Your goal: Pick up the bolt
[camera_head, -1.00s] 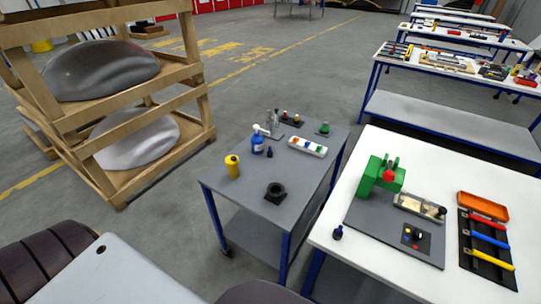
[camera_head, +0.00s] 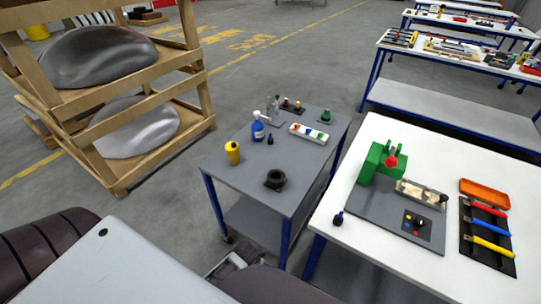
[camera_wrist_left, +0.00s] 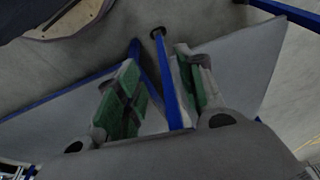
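I cannot tell for sure which item is the bolt. A small dark upright piece (camera_head: 339,217) with a bluish base stands at the left edge of the white table. A similar small dark piece (camera_head: 270,139) stands on the grey cart. My left gripper (camera_wrist_left: 156,62) is open in the left wrist view, its two green-padded fingers apart with nothing gripped between them. A blue table leg shows behind the gap. In the head view a grey part, probably of this gripper, shows low beside the cart. My right gripper is not in view.
The grey cart (camera_head: 222,178) holds a yellow bottle (camera_head: 233,153), a blue spray bottle (camera_head: 257,131) and a black ring-shaped part (camera_head: 275,180). A wooden rack (camera_head: 190,62) stands left.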

